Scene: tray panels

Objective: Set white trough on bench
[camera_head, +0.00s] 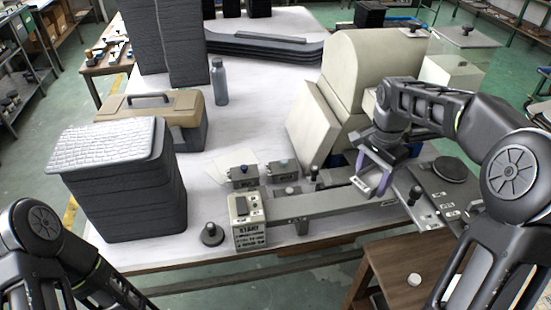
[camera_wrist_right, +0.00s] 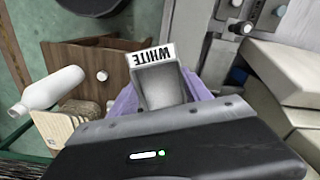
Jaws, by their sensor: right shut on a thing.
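My right gripper (camera_head: 370,186) is shut on a small trough in front of the cream machine. In the right wrist view the trough (camera_wrist_right: 163,86) is a grey box with a pale rim, and its label reads WHITE upside down. Purple fingers of the right gripper (camera_wrist_right: 163,98) are on both sides of it. In the head view the trough (camera_head: 361,184) is small and partly hidden by the gripper. The bench (camera_head: 255,110) has a pale top. Of my left arm only upper links show at the lower left; its gripper is out of view.
A START box (camera_head: 248,222) and a grey rail (camera_head: 330,202) lie along the front edge. The cream machine (camera_head: 352,75) stands behind. A black stack with a white top (camera_head: 110,145) and a tan toolbox (camera_head: 150,107) stand left. A brown wooden unit (camera_head: 400,262) is at the lower right.

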